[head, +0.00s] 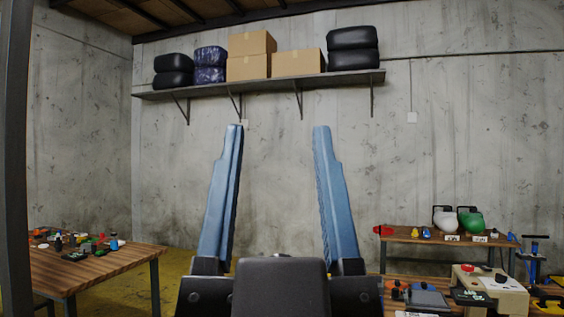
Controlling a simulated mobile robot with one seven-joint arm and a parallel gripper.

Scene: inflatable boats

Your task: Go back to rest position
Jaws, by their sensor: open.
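My gripper (279,132) shows large in the middle of the head view.
A wall shelf (270,88) carries cardboard boxes (250,54) and black folded bundles (352,48). A wooden table (110,264) with small parts stands at left. At right are a back bench (400,237) and a nearer cluttered worktop. A dark post (16,160) rises at far left.

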